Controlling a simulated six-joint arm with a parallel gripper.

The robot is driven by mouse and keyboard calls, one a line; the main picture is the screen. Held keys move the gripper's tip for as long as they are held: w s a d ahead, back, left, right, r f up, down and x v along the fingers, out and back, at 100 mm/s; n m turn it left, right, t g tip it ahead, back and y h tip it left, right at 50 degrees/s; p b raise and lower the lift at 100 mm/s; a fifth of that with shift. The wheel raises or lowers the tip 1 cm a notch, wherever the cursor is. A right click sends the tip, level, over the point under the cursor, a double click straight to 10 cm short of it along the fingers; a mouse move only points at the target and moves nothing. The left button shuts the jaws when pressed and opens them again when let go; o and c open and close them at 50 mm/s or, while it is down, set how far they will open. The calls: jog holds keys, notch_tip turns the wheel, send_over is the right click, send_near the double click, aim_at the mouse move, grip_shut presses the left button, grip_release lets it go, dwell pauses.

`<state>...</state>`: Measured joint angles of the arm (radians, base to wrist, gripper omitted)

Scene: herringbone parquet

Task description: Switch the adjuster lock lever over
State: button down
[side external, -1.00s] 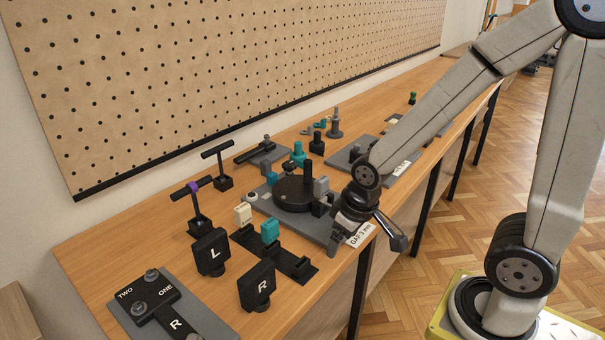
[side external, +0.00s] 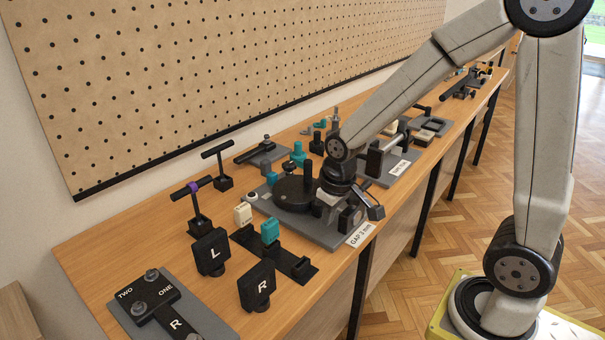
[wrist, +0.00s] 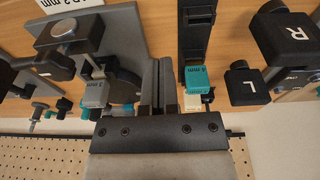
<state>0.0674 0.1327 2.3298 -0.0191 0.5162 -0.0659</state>
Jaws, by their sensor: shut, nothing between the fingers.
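I cannot tell for certain which part is the lock lever. My gripper (wrist: 158,64) is shut and empty, pointing down beside the plate's parts in the wrist view. In the side view its fingertips are largely hidden among those parts, near the turntable.
A black rail (side external: 295,264) with a teal block (side external: 270,231) and a cream block (side external: 243,214) lies in front of the plate. Black blocks marked L (side external: 211,252) and R (side external: 257,287) stand nearer. T-handles (side external: 197,207) stand at left, a pegboard (side external: 230,70) behind.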

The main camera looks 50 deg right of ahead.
jog(key=w+d+r+g, duration=0.2)
jog(key=w+d, duration=0.9)
jog(key=w, duration=0.1)
jog(key=w+d+r+g, duration=0.1)
jog(key=w+d+g, duration=0.2)
jog(key=d, duration=1.2)
jog(key=shift+w+r, duration=0.15)
jog(key=x, duration=1)
jog(key=shift+s, duration=0.5)
jog(key=shift+s+f, duration=0.15)
jog(key=shift+s, duration=0.6)
jog(key=shift+s+f, duration=0.2)
jog(key=shift+s, duration=0.55)
